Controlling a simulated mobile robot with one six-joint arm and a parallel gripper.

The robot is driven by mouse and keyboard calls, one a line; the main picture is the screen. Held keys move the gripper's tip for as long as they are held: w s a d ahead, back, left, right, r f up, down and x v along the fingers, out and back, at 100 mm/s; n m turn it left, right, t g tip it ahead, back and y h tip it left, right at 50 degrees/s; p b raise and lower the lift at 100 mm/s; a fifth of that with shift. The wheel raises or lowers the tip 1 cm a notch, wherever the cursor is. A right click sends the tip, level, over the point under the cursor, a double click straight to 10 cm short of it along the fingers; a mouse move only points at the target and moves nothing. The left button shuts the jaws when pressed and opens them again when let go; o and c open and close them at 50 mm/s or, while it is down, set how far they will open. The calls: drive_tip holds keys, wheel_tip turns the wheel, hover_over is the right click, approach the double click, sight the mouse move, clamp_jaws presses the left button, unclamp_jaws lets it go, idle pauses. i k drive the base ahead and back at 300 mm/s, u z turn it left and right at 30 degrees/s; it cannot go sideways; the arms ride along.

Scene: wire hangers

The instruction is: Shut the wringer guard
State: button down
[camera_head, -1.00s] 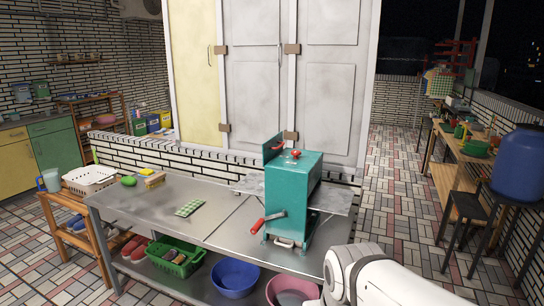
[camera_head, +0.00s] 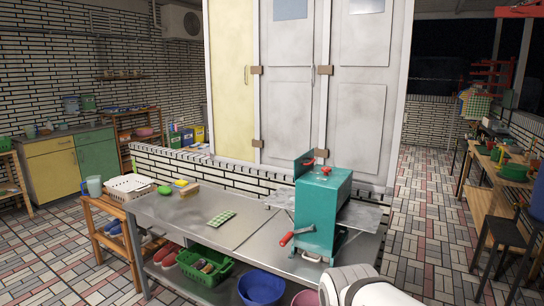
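The wringer (camera_head: 327,215) is a teal box-shaped machine standing on the right part of a metal table. A crank with a red handle (camera_head: 289,238) sticks out at its lower left. A teal panel (camera_head: 302,165), which looks like the guard, stands upright at the back left of its top, apparently open. A red knob (camera_head: 327,171) is on the top. Grey metal trays (camera_head: 360,217) extend from both sides. My white arm link shows at the bottom edge, in front of the wringer. My gripper is outside the picture.
The metal table (camera_head: 180,213) carries a green checked cloth (camera_head: 221,218), a green object (camera_head: 165,190) and a brush-like block (camera_head: 189,190). Below are a green basket (camera_head: 205,268) and a blue bowl (camera_head: 261,287). A tall cabinet (camera_head: 305,100) stands behind. Tiled floor is open at the right.

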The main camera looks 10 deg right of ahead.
sight(303, 164)
drive_tip(key=u, duration=0.05)
drive_tip(key=i, duration=1.55)
drive_tip(key=z, duration=0.75)
